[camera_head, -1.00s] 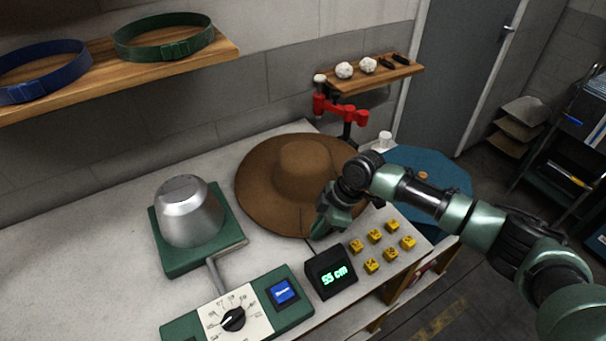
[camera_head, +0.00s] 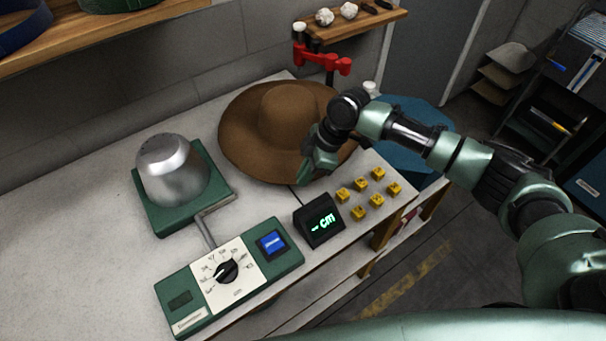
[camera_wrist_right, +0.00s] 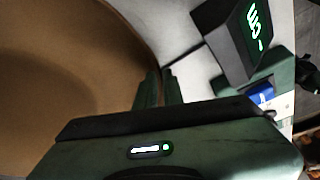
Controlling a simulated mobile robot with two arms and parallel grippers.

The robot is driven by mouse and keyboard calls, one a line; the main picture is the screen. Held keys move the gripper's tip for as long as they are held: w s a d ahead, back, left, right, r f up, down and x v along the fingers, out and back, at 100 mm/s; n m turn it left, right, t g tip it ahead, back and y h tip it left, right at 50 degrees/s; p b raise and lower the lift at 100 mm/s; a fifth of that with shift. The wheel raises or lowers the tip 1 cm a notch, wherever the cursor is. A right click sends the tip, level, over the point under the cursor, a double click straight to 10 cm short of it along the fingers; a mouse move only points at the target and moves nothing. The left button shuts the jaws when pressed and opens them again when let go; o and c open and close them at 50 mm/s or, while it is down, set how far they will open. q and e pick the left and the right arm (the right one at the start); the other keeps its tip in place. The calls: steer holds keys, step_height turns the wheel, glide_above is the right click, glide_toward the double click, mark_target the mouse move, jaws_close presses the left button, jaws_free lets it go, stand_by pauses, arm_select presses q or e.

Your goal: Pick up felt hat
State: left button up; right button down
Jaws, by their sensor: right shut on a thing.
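The brown felt hat (camera_head: 270,145) has a wide brim and a round crown. It is at the back of the white worktop, crown up. My right gripper (camera_head: 312,174) is at the near right edge of its brim. In the right wrist view, the two green fingers (camera_wrist_right: 162,88) are close together at the brim's edge, and the hat (camera_wrist_right: 70,80) fills the left side. The gripper is shut on the brim. Whether the brim is clear of the worktop is hard to tell. My left gripper is not in view.
A metal hat block (camera_head: 172,168) on a green base stands left of the hat. A black display (camera_head: 319,221), yellow cubes (camera_head: 360,212) and a dial panel (camera_head: 228,270) are in front. A red clamp arm (camera_head: 322,62) is behind. The worktop's left is clear.

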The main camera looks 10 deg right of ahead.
step_height(320, 180, up, 18)
steer(key=b, duration=0.3)
steer(key=shift+f, duration=0.1)
steer(key=c, duration=2.1)
jaws_free()
jaws_close()
